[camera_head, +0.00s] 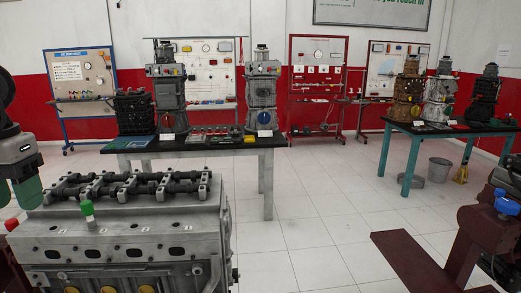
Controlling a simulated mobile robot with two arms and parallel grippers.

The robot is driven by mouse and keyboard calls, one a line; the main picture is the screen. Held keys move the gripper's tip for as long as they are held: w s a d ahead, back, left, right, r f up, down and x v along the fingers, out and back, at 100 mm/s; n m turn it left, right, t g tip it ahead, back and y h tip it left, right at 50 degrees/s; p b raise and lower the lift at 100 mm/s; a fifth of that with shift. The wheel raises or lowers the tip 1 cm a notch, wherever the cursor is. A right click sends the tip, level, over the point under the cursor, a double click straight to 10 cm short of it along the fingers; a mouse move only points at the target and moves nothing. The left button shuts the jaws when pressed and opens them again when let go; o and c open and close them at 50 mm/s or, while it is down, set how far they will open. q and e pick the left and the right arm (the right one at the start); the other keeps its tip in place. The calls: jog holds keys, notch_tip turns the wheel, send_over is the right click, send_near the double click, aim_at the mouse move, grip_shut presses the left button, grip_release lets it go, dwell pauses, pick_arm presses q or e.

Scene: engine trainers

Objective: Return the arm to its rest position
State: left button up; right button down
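My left arm comes in at the left edge of the head view. Its gripper (16,192) has green fingertips and points down, left of the grey engine block (130,236). The left finger is cut off by the picture edge, so I cannot tell how far apart the fingers are. I see nothing held between them. My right arm and gripper are not in view. A green-capped part (87,210) stands upright on the block's near top, apart from the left gripper.
A black-topped table (205,147) with engines stands behind the block. A dark red stand (410,262) is at the lower right. A bucket (439,170) is on the floor. The middle floor is clear.

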pick_arm(q)
notch_tip(320, 180, down, 27)
jog(key=m+t+h, duration=0.2)
jog(key=m+t, duration=1.5)
jog(key=m, duration=1.3)
jog(key=s+d+f+n+g+y, duration=0.25)
jog(key=f+n, duration=0.25)
jog(key=n, duration=0.3)
jog(key=s+d+f+n+g+y, duration=0.1)
jog(key=s+f+n+g+y, duration=0.3)
jog(key=n, duration=0.4)
jog(key=s+d+f+n+g+h, duration=0.2)
jog(key=s+d+f+n+g, duration=0.2)
jog(key=s+d+n, duration=0.25)
jog(key=s+d+f+n+g+h, duration=0.3)
jog(key=s+d+n, duration=0.2)
jog(key=s+d, duration=0.25)
notch_tip(320, 180, down, 24)
jog(key=g, duration=0.1)
jog(key=s+a+f+g, duration=0.1)
jog(key=s+a+f, duration=0.2)
jog(key=s+f, duration=1.3)
jog(key=shift+s+f, duration=0.15)
jog(key=shift+f, duration=0.65)
